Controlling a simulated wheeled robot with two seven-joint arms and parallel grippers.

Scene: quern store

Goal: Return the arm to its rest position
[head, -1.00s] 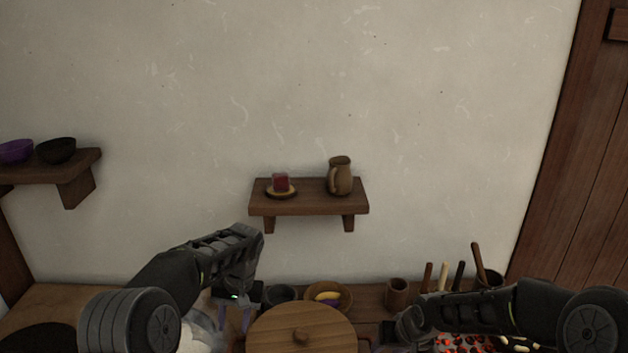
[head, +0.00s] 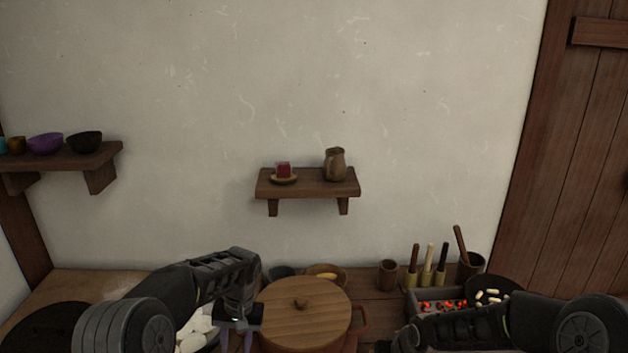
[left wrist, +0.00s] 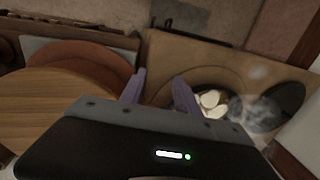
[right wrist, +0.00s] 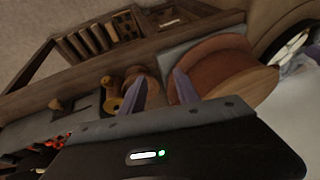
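My left gripper (head: 237,340) hangs low at the left side of a large lidded pot (head: 308,300) in the head view. In the left wrist view its two purple fingers (left wrist: 158,92) stand apart with nothing between them. My right gripper (head: 384,348) is at the bottom edge of the head view, right of the pot, mostly out of frame. In the right wrist view its purple fingers (right wrist: 162,92) are also apart and empty. Both arms are bent, with forearms reaching inward over the counter's near side.
A box of glowing coals (head: 440,305) and a dark pan (head: 490,290) with pale pieces lie close to my right forearm. A bowl of whitish lumps (left wrist: 212,102) is near my left gripper. A wall shelf (head: 308,188) holds a jug (head: 335,164).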

